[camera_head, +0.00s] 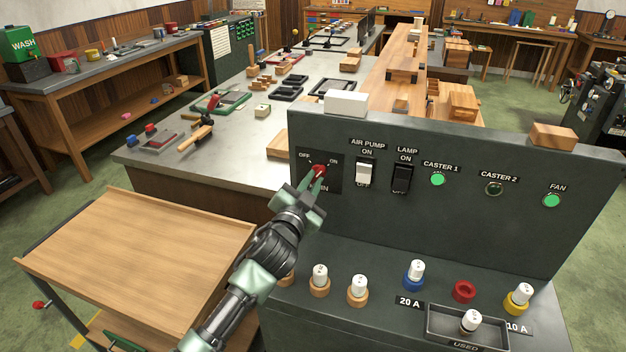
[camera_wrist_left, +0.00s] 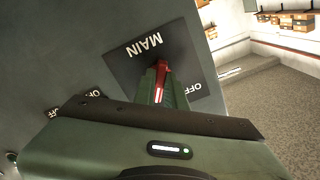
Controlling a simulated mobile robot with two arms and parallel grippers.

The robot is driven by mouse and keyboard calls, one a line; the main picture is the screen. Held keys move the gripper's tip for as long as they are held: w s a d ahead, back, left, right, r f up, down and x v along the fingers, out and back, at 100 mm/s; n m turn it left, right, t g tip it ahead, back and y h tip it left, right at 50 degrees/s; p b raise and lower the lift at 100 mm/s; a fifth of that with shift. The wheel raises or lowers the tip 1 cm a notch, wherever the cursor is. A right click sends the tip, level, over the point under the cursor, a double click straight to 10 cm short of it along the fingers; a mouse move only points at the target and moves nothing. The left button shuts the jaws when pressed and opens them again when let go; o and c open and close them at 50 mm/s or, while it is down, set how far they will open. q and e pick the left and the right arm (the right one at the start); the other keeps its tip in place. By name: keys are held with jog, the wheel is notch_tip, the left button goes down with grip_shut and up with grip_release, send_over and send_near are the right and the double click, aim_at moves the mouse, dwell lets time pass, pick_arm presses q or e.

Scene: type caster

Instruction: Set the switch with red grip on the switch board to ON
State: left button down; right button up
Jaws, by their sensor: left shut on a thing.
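The red-gripped switch (camera_head: 320,168) is on the dark MAIN plate (camera_head: 334,184) at the left of the switch board (camera_head: 460,225). OFF is printed at the plate's upper left and ON at its upper right. My left gripper (camera_head: 317,181) is shut on the red grip, reaching up from below. In the left wrist view the fingers (camera_wrist_left: 160,82) close around the red grip (camera_wrist_left: 162,66), beside the MAIN lettering. The fingers cover much of the switch, so I cannot tell its exact setting. My right gripper is not in view.
To the right are the white AIR PUMP switch (camera_head: 364,174), the black LAMP switch (camera_head: 402,179), and lit green CASTER 1 (camera_head: 437,180) and FAN (camera_head: 551,200) lamps. The CASTER 2 lamp (camera_head: 494,189) is dark. Fuses stand on the ledge below. A wooden cart (camera_head: 140,260) stands left.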

pick_arm(q)
jog(key=shift+r+m, duration=0.1)
jog(key=shift+m, duration=1)
jog(key=c, duration=1.5)
grip_release()
jog(key=shift+o, duration=0.2)
jog(key=shift+s, duration=0.15)
jog(key=shift+s+a, duration=0.2)
jog(key=shift+s, duration=0.1)
jog(key=v, duration=0.7)
jog(key=shift+b, duration=0.45)
